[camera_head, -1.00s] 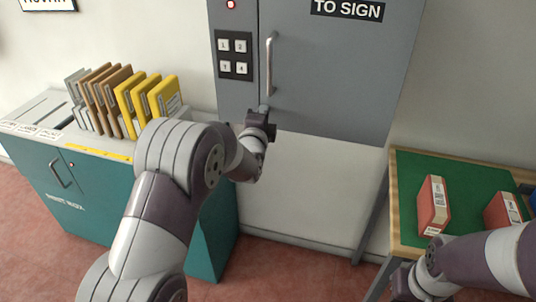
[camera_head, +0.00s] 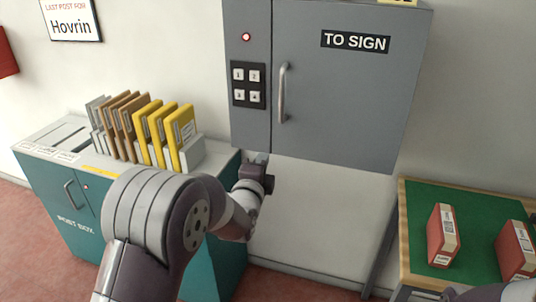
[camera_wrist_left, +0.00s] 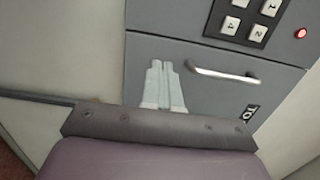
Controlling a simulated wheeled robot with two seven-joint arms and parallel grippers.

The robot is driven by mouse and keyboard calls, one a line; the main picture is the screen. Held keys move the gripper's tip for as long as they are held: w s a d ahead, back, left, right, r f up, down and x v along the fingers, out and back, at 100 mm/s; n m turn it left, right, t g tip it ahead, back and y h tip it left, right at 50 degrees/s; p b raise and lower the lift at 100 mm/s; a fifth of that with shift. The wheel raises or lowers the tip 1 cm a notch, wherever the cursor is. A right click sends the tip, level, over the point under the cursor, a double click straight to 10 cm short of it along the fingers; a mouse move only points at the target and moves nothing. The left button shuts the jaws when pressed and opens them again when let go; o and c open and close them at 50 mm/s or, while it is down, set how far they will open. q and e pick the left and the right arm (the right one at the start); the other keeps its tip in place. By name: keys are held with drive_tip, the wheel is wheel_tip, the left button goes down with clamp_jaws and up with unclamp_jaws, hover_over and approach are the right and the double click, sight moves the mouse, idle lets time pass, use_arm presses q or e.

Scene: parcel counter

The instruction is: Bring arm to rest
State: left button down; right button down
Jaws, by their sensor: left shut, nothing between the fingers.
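My left arm reaches up from the bottom of the head view. Its gripper (camera_head: 258,160) is just below the lower edge of the grey "TO SIGN" cabinet (camera_head: 350,95), near the keypad side. In the left wrist view my left gripper's pale fingers (camera_wrist_left: 163,82) are together with nothing between them. The cabinet door handle (camera_head: 283,92) is above the gripper and apart from it; it also shows in the wrist view (camera_wrist_left: 222,75). The door looks shut. Of my right arm only a small part shows at the lower right edge; its gripper cannot be made out.
A teal post box (camera_head: 65,210) stands at left, with several yellow, brown and grey parcels (camera_head: 145,130) upright in a rack on top. A green-topped table (camera_head: 478,210) at right holds red parcels (camera_head: 442,236). A keypad (camera_head: 248,85) with a red lamp (camera_head: 246,37) is on the cabinet.

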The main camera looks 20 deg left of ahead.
use_arm(q)
drive_tip(key=s+d+f+n+g+p, duration=0.1)
drive_tip(key=s+f+n+g+p, duration=0.1)
drive_tip(key=s+f+n+g, duration=0.85)
drive_tip(key=s+r+n+g+p, duration=0.2)
drive_tip(key=s+n+g+p, duration=0.1)
drive_tip(key=s, duration=0.6)
drive_tip(key=s+r+n+g+h+p, duration=0.1)
drive_tip(key=s+p, duration=0.4)
drive_tip(key=s, duration=0.5)
drive_tip(key=shift+d+r+n+g, duration=0.45)
drive_tip(key=shift+r+n+g, duration=0.3)
drive_tip(key=shift+n+g, duration=0.45)
